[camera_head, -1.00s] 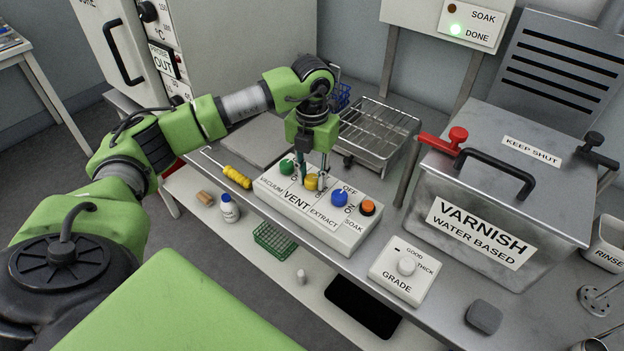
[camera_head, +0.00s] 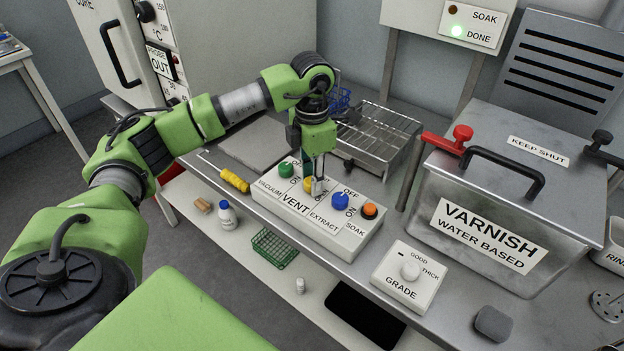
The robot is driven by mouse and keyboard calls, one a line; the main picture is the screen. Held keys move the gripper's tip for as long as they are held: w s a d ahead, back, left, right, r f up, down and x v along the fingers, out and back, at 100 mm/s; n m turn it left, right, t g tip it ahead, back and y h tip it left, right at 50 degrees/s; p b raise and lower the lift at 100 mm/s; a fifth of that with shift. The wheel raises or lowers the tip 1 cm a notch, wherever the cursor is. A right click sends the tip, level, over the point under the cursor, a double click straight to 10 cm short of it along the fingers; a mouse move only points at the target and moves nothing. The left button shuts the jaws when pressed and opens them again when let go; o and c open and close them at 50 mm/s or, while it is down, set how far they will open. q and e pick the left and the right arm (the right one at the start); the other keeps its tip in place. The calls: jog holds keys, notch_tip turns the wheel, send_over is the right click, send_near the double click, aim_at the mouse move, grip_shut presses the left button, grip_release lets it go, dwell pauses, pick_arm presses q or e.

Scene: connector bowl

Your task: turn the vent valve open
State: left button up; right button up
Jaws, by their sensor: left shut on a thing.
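The white control box (camera_head: 318,216) has a row of coloured knobs on the bench. The yellow knob (camera_head: 308,185) stands above the VENT label, between the green knob (camera_head: 286,169) and the blue knob (camera_head: 340,201). My left gripper (camera_head: 313,184) points down from above and is shut on the yellow knob, a finger on either side. The fingers and wrist partly cover the knob and the markings behind it, so its exact setting cannot be read. My right gripper is not in view.
An orange button (camera_head: 369,210) sits at the box's right end. A wire rack (camera_head: 378,138) stands behind. The varnish tank (camera_head: 500,200) with red and black handles is at right, the GRADE box (camera_head: 410,275) in front. A yellow-handled tool (camera_head: 234,180) lies left of the box.

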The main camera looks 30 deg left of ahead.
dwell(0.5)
pick_arm(q)
jog(key=o, duration=1.1)
notch_tip(320, 180, up, 12)
jog(key=shift+r, duration=0.1)
